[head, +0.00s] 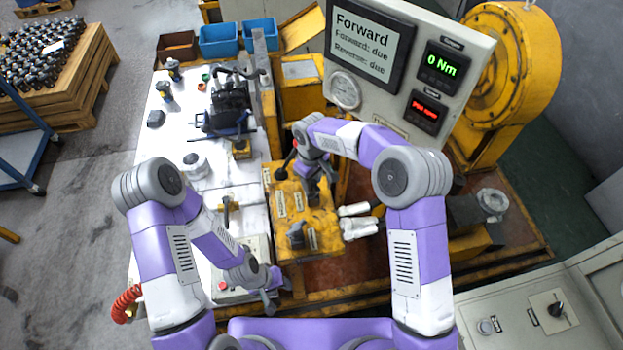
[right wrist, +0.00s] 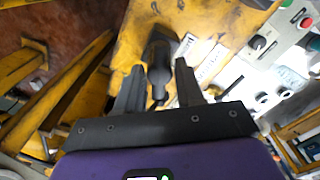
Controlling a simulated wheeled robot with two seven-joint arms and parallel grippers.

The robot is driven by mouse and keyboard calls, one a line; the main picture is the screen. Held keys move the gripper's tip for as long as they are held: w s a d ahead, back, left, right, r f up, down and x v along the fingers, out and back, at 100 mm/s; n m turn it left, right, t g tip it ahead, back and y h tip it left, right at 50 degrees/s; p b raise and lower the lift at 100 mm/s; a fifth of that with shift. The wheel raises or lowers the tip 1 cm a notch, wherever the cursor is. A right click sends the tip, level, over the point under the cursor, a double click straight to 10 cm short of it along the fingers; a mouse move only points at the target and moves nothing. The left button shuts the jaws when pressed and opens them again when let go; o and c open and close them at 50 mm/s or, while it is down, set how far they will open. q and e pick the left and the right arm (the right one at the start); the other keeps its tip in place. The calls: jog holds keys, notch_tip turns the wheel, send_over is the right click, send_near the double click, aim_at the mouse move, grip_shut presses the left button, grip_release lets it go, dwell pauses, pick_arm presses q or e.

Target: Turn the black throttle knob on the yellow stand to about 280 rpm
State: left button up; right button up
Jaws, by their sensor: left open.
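The yellow stand (head: 322,238) with white labels is right of the white table in the head view. My right gripper (head: 313,190) is over its far part. In the right wrist view, a black knob or lever (right wrist: 158,62) lies between the parted fingers of this gripper (right wrist: 158,75), with small gaps on both sides. Another black control (head: 297,235) stands on the stand's near part; I cannot tell which is the throttle. My left gripper (head: 272,293) is open and empty beside the control box.
A control box (head: 235,290) with a red button stands near my left gripper. A black lever (head: 282,174) rises left of my right gripper. White connectors (head: 358,222) lie right of the stand.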

jog(key=shift+o, duration=1.2)
notch_tip(320, 180, up, 8)
jog(key=shift+f, duration=0.2)
